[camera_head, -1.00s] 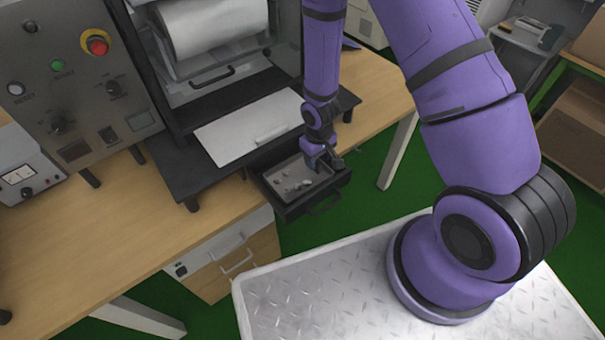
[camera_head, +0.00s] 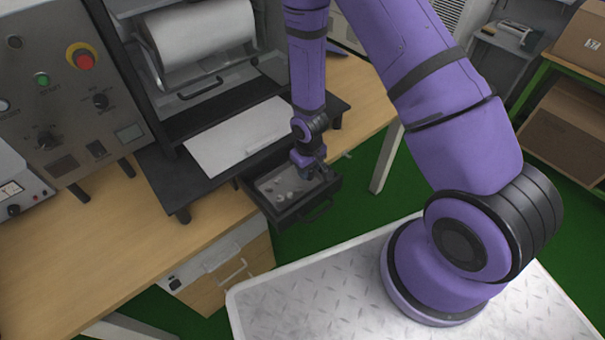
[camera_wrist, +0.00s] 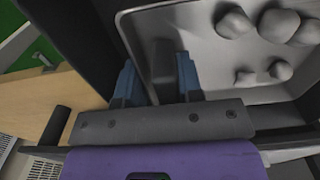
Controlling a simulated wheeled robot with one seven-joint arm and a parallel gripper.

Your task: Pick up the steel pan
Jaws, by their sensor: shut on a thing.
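The steel pan is a shallow grey tray with several pale lumps in it. It sits in the open black drawer in the head view (camera_head: 268,187) and fills the upper right of the wrist view (camera_wrist: 222,72). In the head view my gripper (camera_head: 309,172) reaches down at the drawer's right end and hides that part of the pan. I cannot tell whether the pan is clear of the drawer floor.
The black drawer (camera_head: 318,209) juts out under a dark platform (camera_head: 160,180) bearing a white plate (camera_head: 230,140). The machine with its control panel (camera_head: 60,100) stands behind on the wooden bench (camera_head: 100,250). Green floor (camera_head: 350,210) lies open to the right of the drawer.

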